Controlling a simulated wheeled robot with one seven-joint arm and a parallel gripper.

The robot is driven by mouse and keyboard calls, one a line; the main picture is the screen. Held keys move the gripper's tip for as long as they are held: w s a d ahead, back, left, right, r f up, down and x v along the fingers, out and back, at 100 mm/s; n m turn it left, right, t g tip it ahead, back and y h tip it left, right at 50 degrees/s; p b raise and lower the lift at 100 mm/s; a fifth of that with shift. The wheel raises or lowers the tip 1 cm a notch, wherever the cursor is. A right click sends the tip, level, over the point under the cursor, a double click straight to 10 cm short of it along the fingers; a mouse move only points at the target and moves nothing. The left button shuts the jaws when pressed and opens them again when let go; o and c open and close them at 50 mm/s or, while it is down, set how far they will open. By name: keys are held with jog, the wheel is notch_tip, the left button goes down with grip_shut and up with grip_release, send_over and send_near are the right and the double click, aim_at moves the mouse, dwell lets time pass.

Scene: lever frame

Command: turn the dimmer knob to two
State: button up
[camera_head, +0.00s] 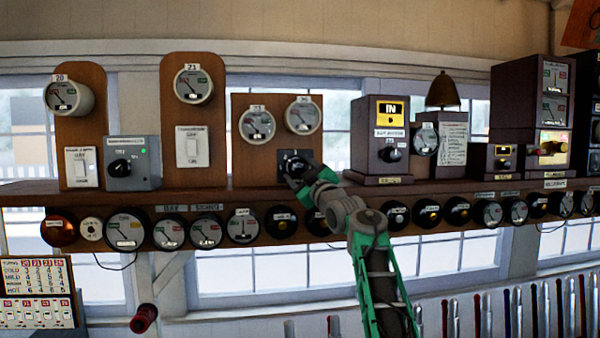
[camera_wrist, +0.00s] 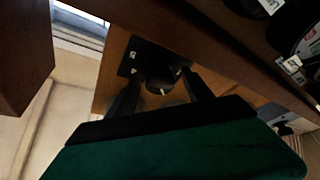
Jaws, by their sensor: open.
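The black knob (camera_head: 294,164) sits on a small dark plate on a wooden board, under two round gauges, in the head view. It also shows in the wrist view (camera_wrist: 161,84), with a pale pointer line on it; the marks on its dark plate (camera_wrist: 134,57) are too small to read. My gripper (camera_head: 298,173) is at this knob in the head view and hides its lower part. In the wrist view my gripper (camera_wrist: 163,76) is open, with one finger on each side of the knob. I cannot tell whether the fingers touch it.
A wooden shelf (camera_head: 210,190) runs below the board, with a row of round gauges and knobs under it. A grey box (camera_head: 146,160) with another black knob stands left. A dark wooden box (camera_head: 370,130) with a yellow indicator stands right.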

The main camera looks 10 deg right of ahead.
jog(key=shift+f, duration=0.1)
jog(key=shift+s+f+b, duration=0.2)
jog(key=shift+b, duration=0.3)
jog(key=b+v, duration=0.7)
jog(key=shift+s+r, duration=0.15)
jog(key=shift+d, duration=0.1)
